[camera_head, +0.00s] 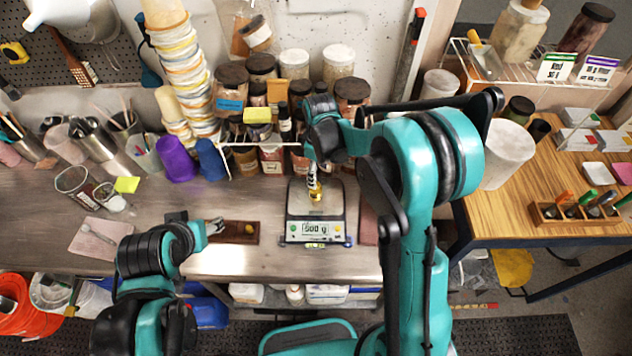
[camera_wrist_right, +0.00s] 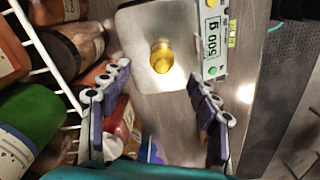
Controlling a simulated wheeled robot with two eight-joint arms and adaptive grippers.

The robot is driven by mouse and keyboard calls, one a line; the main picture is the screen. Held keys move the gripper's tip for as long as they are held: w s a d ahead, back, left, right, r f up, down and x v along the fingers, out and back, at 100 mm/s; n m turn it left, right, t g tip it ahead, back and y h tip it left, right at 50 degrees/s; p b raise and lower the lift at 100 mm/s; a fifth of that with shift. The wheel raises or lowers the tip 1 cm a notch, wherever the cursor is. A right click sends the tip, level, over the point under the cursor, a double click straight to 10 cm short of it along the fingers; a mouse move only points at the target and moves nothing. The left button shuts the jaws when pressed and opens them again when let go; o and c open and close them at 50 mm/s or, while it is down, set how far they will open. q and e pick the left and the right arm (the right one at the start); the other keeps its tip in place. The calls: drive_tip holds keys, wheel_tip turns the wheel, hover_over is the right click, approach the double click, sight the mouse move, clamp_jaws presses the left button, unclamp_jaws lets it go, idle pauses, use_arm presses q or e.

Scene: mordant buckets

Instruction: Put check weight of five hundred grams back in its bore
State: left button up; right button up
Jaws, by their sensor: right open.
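The brass check weight (camera_head: 316,196) stands on the pan of the bench scale (camera_head: 297,205), whose display reads 500 g. The weight also shows in the right wrist view (camera_wrist_right: 161,57), apart from both fingers. My right gripper (camera_head: 313,182) is just above the pan, open and empty, with its fingers (camera_wrist_right: 157,92) spread. A dark brown wooden block (camera_head: 230,239) lies left of the scale, with a small brass-coloured spot near its right end. My left gripper (camera_head: 215,226) is beside or over the block's left end; its finger opening is unclear. I cannot make out the bores.
Jars and bottles (camera_head: 273,157) crowd the bench behind the scale, with a white wire rack (camera_wrist_right: 45,55) close to my right gripper. A pale board (camera_head: 101,237) lies at the left. Bare bench lies between block and scale.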

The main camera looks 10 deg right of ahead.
drive_tip(key=f, duration=0.5)
drive_tip(key=a+f, duration=0.1)
drive_tip(key=f, duration=0.2)
drive_tip(key=shift+w+f, duration=0.1)
drive_tip(key=shift+d, duration=0.1)
clamp_jaws()
